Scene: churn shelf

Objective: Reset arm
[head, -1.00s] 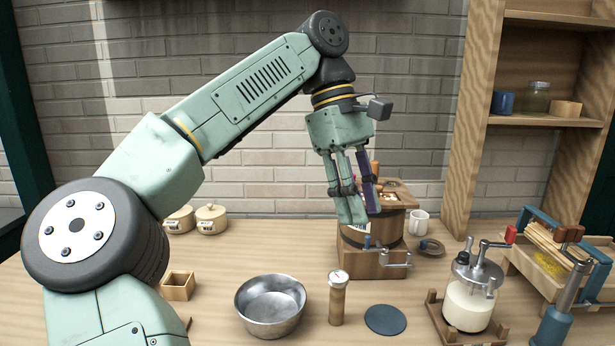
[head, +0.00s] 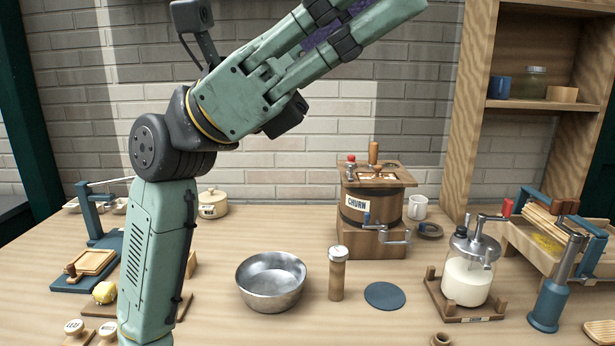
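My gripper (head: 350,30) is raised high at the top of the head view, pointing up and to the right. Its green fingers run side by side with a gap between them, where a purple pad shows. Part of the fingers is cut off by the top edge, and I see nothing held between them. My arm stands upright left of the middle and bends at a dark joint below the gripper. The gripper is well above the table and touches nothing that I can see.
The wooden churn (head: 372,210) stands at the back. A shelf (head: 530,105) rises behind. My arm partly hides boards at left.

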